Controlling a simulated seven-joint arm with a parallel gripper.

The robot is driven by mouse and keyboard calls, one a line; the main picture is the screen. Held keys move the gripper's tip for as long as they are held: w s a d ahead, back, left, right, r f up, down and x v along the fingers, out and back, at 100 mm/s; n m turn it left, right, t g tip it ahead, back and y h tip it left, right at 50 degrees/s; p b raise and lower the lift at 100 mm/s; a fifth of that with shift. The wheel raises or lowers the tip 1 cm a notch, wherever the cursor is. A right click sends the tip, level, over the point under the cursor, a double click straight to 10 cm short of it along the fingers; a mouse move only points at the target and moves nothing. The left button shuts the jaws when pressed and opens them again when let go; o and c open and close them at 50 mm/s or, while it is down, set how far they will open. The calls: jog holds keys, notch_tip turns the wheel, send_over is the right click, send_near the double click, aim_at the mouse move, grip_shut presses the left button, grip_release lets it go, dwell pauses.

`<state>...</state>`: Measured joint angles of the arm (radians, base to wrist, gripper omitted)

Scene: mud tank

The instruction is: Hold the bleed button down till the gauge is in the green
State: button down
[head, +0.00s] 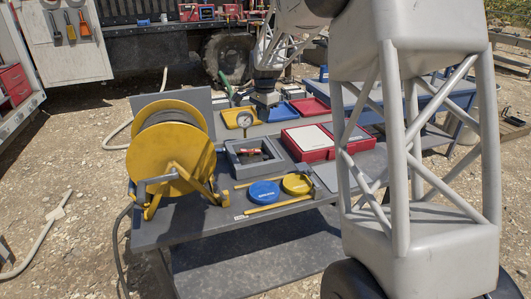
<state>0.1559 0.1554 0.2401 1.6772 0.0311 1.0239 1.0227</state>
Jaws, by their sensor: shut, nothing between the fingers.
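A small round gauge (244,119) with a white face stands upright on a stem near the middle of the grey bench. Its needle and any green band are too small to read. My gripper (264,91) points down just behind and right of the gauge, over a dark grey block (266,108). The gripper is shut and looks empty; its fingertips are small and dark here. I cannot make out the bleed button, nor tell whether the fingers touch the block or stop above it.
A yellow hose reel (168,150) stands on the left of the grey bench (200,228). A grey tray (234,157) holding a small red item, a red case (306,143), and blue (263,192) and yellow (297,184) discs lie around the middle. My arm covers the right side.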

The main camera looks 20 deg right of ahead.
aim_at(266, 157)
jog(key=w+d+f+m, duration=0.4)
jog(key=w+d+f, duration=0.2)
jog(key=w+f, duration=0.5)
jog(key=shift+w+d+g, duration=0.2)
jog(key=shift+w+g, duration=0.1)
jog(key=shift+w, duration=0.9)
jog(key=shift+f, duration=0.15)
jog(key=f, duration=1.3)
jog(key=shift+a+f, duration=0.3)
notch_tip(266, 157, down, 2)
jog(key=shift+s+f, duration=0.1)
jog(key=shift+f, duration=0.25)
jog(key=shift+s+a+f, duration=0.1)
jog(key=shift+s+f, duration=0.15)
jog(key=shift+f, duration=0.1)
dwell(1.0)
dwell(0.5)
notch_tip(266, 157, up, 15)
jog(key=shift+w+d+r, duration=0.15)
jog(key=shift+w+d, duration=0.2)
jog(key=shift+d, duration=0.05)
